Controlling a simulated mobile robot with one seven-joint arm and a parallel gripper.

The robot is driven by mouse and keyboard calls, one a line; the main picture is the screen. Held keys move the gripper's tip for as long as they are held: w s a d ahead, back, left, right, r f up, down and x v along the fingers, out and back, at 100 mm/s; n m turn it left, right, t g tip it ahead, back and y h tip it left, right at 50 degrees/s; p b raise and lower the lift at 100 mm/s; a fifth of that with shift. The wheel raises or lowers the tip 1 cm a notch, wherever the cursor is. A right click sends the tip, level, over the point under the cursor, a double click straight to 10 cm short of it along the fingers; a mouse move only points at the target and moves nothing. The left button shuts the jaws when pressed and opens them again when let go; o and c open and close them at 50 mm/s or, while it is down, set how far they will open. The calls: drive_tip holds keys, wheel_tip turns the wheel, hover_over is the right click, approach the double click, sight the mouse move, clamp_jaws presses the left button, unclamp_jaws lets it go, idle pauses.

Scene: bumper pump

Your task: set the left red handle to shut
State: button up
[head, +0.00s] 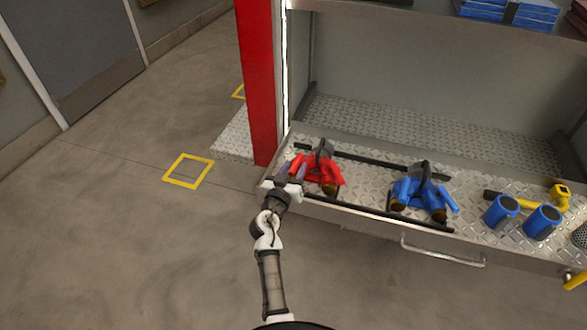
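A red valve fixture stands on the metal deck, with a dark grey top piece (323,147). Its left red handle (298,164) points to the left and slightly toward me. Its right red handle (335,177) points down to the right. My gripper (291,170) is at the left red handle, with its grey fingers close to or touching the handle's outer end. The fingers are small and overlap the handle in this view, so I cannot tell whether they are open or shut on it.
A similar blue fixture (425,190) stands to the right, with blue cups (501,211) and a yellow tool (559,196) beyond. Dark rails run behind and in front of the fixtures. A red post (258,80) rises behind on the left.

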clamp_jaws()
drive_tip(key=shift+f, duration=0.1)
drive_tip(key=b, duration=0.2)
drive_tip(key=m+h+b, duration=0.1)
drive_tip(key=shift+w+a+f+g+b, duration=0.15)
drive_tip(key=shift+a+f+g+b, duration=0.1)
drive_tip(key=shift+g+b, duration=0.1)
drive_tip(key=h+b, duration=0.1)
drive_tip(key=b, duration=0.1)
drive_tip(key=m+g+h+b, duration=0.1)
drive_tip(key=b, duration=0.1)
drive_tip(key=a+m+h+b, duration=0.1)
drive_tip(key=b, duration=0.1)
drive_tip(key=shift+w+g, duration=0.3)
drive_tip(key=shift+g, duration=0.05)
drive_tip(key=h+b, duration=0.1)
drive_tip(key=m+g+b, duration=0.1)
drive_tip(key=shift+w+a+r+h+b, duration=0.1)
drive_tip(key=shift+a+r+h+b, duration=0.05)
drive_tip(key=shift+r+h+b, duration=0.2)
unclamp_jaws()
